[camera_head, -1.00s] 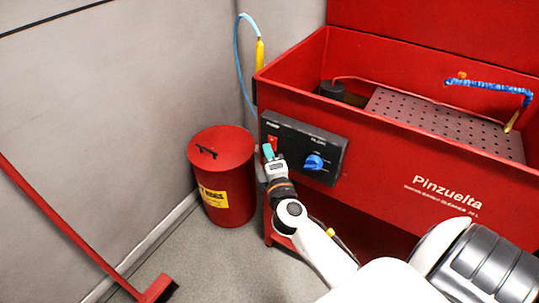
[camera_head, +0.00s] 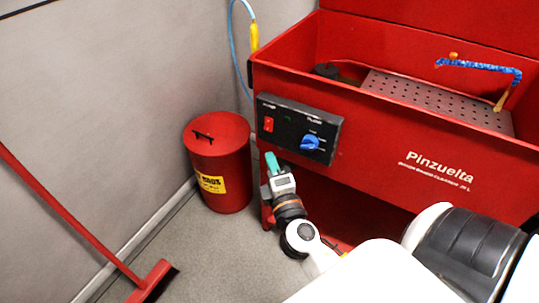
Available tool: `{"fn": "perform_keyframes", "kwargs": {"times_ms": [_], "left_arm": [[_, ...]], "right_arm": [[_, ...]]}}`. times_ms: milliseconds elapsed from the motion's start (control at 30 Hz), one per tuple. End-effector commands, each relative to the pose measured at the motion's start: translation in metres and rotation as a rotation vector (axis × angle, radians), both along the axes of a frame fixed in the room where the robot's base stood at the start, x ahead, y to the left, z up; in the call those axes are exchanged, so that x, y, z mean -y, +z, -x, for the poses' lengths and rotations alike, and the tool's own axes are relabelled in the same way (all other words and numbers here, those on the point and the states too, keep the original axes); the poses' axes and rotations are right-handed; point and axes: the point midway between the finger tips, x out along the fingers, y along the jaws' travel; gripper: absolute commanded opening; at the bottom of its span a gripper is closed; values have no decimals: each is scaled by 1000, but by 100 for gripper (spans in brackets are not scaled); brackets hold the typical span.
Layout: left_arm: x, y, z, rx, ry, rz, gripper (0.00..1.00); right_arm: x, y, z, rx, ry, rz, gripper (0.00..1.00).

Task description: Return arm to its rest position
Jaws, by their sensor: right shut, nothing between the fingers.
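My right gripper (camera_head: 271,163) has teal fingertips, shut with nothing between them. It is just below and in front of the black control panel (camera_head: 284,138) on the red washer, apart from the switch. The arm behind it runs down to the bottom right of the view. The panel carries a red switch (camera_head: 268,124) and a blue knob (camera_head: 310,142), both uncovered. My left gripper is not in view.
The red parts washer (camera_head: 370,120) fills the right side. A red bin with a yellow label (camera_head: 219,165) stands left of the gripper. A red broom (camera_head: 77,222) leans at the left. Grey floor is free between broom and bin.

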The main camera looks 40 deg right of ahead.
Motion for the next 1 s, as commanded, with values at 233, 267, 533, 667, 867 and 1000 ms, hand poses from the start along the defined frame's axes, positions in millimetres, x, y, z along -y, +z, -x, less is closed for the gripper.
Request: {"fn": "perform_keyframes", "kwargs": {"times_ms": [233, 267, 533, 667, 867, 1000], "left_arm": [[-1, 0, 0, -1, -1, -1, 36], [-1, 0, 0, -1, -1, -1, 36], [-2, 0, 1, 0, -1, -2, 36], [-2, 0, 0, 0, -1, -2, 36], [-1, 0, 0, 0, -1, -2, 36], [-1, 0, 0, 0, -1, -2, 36]], "right_arm": [[0, 0, 0, 0, 0, 0, 0], [0, 0, 0, 0, 0, -1, 0], [0, -3, -1, -6, 2, -10, 0], [-3, -41, -4, -68, 9, -105, 0], [-16, -177, 8, -303, -23, -470, 0], [-32, -277, 43, -488, -114, -752, 0]]}}
